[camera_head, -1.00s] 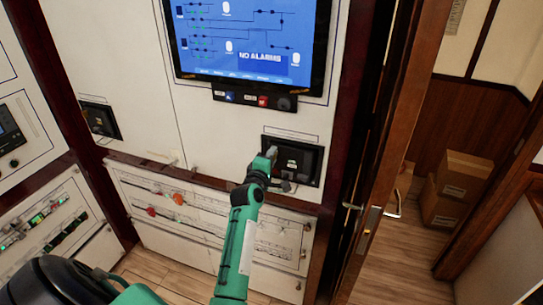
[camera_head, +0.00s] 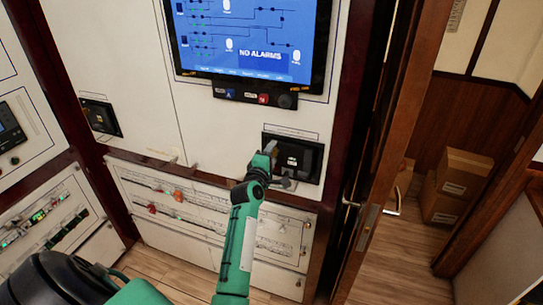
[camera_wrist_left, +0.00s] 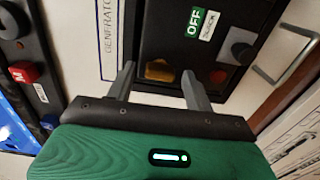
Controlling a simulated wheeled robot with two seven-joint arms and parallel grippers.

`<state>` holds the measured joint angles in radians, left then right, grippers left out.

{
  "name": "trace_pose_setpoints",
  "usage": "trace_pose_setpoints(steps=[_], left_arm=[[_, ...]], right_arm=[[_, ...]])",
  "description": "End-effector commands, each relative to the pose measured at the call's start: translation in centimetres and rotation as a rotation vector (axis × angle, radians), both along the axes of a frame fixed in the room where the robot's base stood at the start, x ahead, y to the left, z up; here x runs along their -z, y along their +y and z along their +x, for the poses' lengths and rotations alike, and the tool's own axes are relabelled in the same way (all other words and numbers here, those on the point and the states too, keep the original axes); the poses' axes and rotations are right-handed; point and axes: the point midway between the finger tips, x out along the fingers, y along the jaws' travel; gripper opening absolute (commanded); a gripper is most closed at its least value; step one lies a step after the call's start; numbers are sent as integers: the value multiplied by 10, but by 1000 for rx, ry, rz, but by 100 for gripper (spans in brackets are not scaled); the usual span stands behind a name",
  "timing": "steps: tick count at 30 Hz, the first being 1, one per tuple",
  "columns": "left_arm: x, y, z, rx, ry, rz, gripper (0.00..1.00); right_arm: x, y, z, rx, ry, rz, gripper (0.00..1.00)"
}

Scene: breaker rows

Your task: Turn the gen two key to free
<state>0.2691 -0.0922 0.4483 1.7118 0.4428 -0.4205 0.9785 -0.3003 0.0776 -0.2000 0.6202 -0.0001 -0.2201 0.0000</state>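A black recessed panel (camera_head: 308,158) sits in the white cabinet below the screen, and my left gripper (camera_head: 271,149) is at its left edge. In the left wrist view, my left gripper (camera_wrist_left: 158,72) is open, its two grey fingers apart with no object held between them. Beyond the fingertips is the black panel with an amber lamp (camera_wrist_left: 159,70), a red lamp (camera_wrist_left: 217,76), a green and white OFF label (camera_wrist_left: 201,24) and a grey knob (camera_wrist_left: 238,46). I cannot make out a key marked gen two or its position. My right gripper is not in view.
The screen (camera_head: 250,35) above reads NO ALARMS. Lower breaker drawers (camera_head: 210,215) fill the cabinet. An open wooden door (camera_head: 385,150) stands at right, with boxes (camera_head: 455,185) beyond.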

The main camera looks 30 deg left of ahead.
Motion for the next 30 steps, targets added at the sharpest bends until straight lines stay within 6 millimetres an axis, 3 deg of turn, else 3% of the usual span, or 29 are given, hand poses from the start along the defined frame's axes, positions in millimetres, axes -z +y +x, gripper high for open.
trace_pose_setpoints(steps=[8, 21, 30], left_arm=[[-1, -2, -10, 0, 1, 1, 53], [-2, -20, -81, 0, 2, 1, 53], [0, -29, -122, 0, 1, 0, 53]], right_arm=[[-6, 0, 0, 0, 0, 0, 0], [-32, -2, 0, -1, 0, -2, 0], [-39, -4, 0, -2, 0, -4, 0]])
